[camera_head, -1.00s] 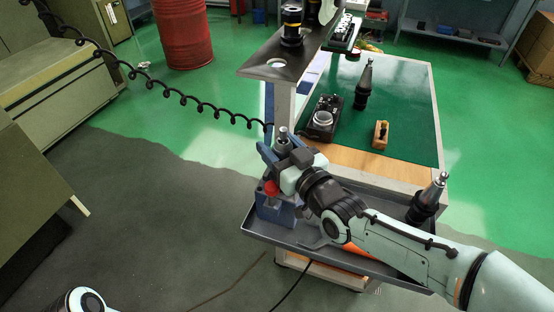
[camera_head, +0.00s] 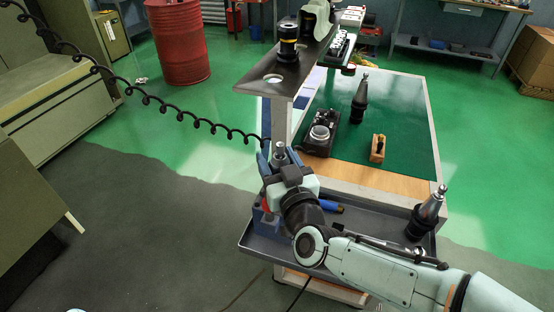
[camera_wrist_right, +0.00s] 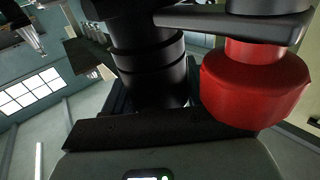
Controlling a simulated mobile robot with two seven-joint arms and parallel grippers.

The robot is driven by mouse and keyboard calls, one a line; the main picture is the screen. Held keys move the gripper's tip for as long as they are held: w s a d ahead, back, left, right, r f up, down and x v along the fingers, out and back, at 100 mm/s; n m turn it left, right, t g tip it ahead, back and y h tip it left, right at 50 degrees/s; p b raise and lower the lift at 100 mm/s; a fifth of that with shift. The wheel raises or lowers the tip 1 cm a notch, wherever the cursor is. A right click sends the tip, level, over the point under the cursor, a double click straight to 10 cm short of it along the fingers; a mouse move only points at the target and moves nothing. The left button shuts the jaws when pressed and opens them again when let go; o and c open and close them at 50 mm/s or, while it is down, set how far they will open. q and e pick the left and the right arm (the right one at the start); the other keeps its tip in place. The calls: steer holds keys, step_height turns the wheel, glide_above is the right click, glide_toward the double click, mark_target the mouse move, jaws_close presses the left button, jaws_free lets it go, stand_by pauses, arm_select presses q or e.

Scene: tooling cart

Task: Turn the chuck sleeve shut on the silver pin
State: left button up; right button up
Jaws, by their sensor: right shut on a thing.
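The chuck stands upright in a blue holder (camera_head: 259,222) at the left end of the grey tray. The silver pin (camera_head: 280,147) shows at its top; how deep it sits cannot be told. My right gripper (camera_head: 280,163) is shut on the chuck sleeve, and its jaws and wrist hide most of the sleeve. In the right wrist view a dark ribbed cylinder (camera_wrist_right: 148,65) stands close ahead, with a red knob (camera_wrist_right: 255,88) beside it on the right. In the head view the knob is mostly hidden behind my wrist. My left gripper is not in view.
The grey tray (camera_head: 262,247) also holds a black tool holder with a silver tip (camera_head: 430,208) and a blue-handled tool (camera_head: 330,206). A raised dark shelf (camera_head: 262,90) stands behind. A coiled black cable (camera_head: 180,113) hangs left of my gripper. The green mat (camera_head: 400,125) has free room.

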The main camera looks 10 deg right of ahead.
steer(key=shift+r, duration=0.1)
steer(key=o, duration=1)
steer(key=s, duration=0.9)
steer(key=s+d, duration=0.1)
steer(key=s, duration=0.3)
steer(key=shift+s, duration=0.2)
